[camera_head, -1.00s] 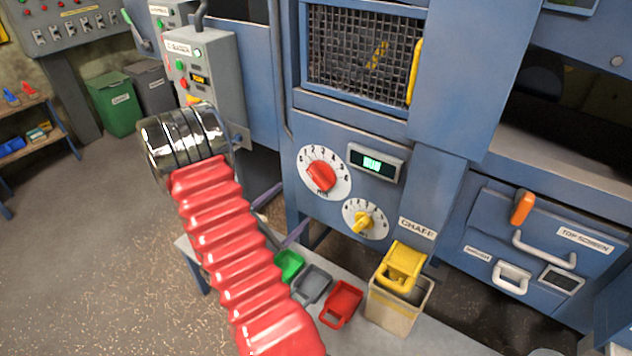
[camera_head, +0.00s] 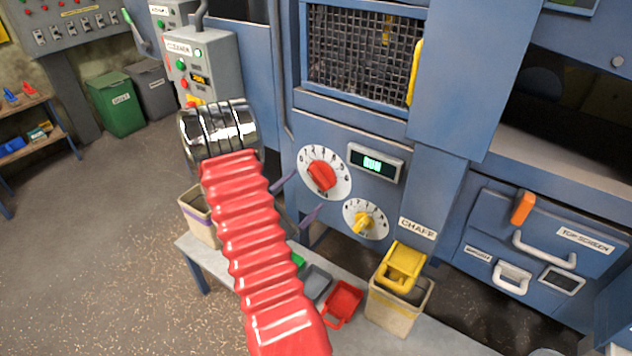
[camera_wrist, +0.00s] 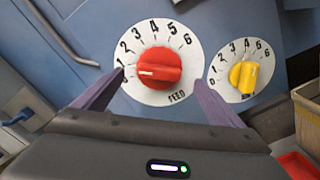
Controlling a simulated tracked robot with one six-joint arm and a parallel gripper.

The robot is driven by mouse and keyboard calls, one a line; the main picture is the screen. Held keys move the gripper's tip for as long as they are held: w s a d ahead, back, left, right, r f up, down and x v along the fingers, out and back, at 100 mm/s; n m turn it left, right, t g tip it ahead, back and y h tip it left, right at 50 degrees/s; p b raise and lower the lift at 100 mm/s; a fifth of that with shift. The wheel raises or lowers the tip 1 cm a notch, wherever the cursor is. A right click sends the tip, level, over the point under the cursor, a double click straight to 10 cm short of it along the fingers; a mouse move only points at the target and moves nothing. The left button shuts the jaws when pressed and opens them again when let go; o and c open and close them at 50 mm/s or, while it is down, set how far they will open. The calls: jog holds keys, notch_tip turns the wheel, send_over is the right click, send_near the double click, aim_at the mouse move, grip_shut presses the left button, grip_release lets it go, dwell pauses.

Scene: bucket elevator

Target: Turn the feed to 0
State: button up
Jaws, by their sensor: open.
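The feed dial (camera_head: 341,193) is a white round plate on the blue machine with a red knob (camera_head: 320,175) in its middle. In the wrist view the red knob (camera_wrist: 157,69) stands above the word FEED, and its white mark points left, near the 1. My gripper (camera_head: 308,190) is open in front of the panel, just left of the dial. In the wrist view its purple fingertips (camera_wrist: 160,76) are spread to either side of the knob. I cannot tell how far from the knob they are, and they hold nothing.
A smaller dial with a yellow knob (camera_head: 363,223) sits just below right. A green-lit display (camera_head: 375,163) is beside the feed dial. A bench (camera_head: 215,262) with scoops and a CHAFF bin (camera_head: 398,308) stands below. A cleaner control box (camera_head: 205,65) is at left.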

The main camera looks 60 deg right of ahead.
aim_at(318, 179)
jog(key=d, duration=0.4)
jog(key=s+d, duration=0.1)
jog(key=d, duration=0.1)
jog(key=shift+d, duration=0.4)
jog(key=shift+c, duration=0.6)
jog(key=c, duration=0.9)
